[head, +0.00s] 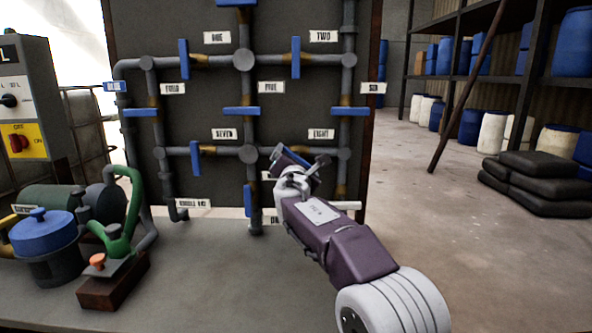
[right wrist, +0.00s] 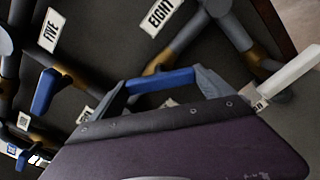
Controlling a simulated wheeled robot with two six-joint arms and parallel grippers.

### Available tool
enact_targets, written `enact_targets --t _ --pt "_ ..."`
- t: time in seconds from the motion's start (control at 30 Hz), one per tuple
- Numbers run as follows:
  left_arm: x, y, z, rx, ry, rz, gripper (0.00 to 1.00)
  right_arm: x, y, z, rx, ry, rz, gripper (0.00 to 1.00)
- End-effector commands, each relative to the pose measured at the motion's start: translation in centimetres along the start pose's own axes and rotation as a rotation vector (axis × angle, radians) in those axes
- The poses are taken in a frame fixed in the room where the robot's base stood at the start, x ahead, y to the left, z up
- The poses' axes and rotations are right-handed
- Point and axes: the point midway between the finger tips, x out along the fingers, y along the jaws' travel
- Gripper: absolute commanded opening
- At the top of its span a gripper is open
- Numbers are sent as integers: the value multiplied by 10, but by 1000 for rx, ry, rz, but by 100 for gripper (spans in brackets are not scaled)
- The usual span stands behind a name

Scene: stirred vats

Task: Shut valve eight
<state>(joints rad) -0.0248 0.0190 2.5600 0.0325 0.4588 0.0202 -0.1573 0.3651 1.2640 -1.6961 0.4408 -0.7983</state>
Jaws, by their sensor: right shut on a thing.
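Valve eight's blue handle (head: 297,158) is on the horizontal pipe below the label EIGHT (head: 321,134). It slants down to the right, oblique to the pipe. My right gripper (head: 302,163) is at this handle and hides part of it and of the pipe behind. In the right wrist view the blue handle (right wrist: 160,80) spans between the two grey fingers of my right gripper (right wrist: 162,86), which is shut on it. The label EIGHT (right wrist: 160,16) shows just above. My left gripper is not in view.
Other blue valve handles sit close by, one left on the same pipe (head: 195,158) and one above right (head: 347,111). A bench with a blue-lidded pot (head: 43,232) and green pump fitting (head: 122,235) is at left. The floor at right is clear up to black sacks (head: 535,180).

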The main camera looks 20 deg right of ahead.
Motion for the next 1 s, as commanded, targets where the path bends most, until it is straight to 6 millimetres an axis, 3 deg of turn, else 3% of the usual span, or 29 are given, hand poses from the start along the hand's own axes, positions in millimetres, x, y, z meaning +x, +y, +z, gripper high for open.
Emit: enact_targets --t 0.5,1.0 --pt "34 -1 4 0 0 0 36 0 -2 -3 486 0 0 50" --pt "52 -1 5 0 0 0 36 0 -1 -2 847 1 -2 50"
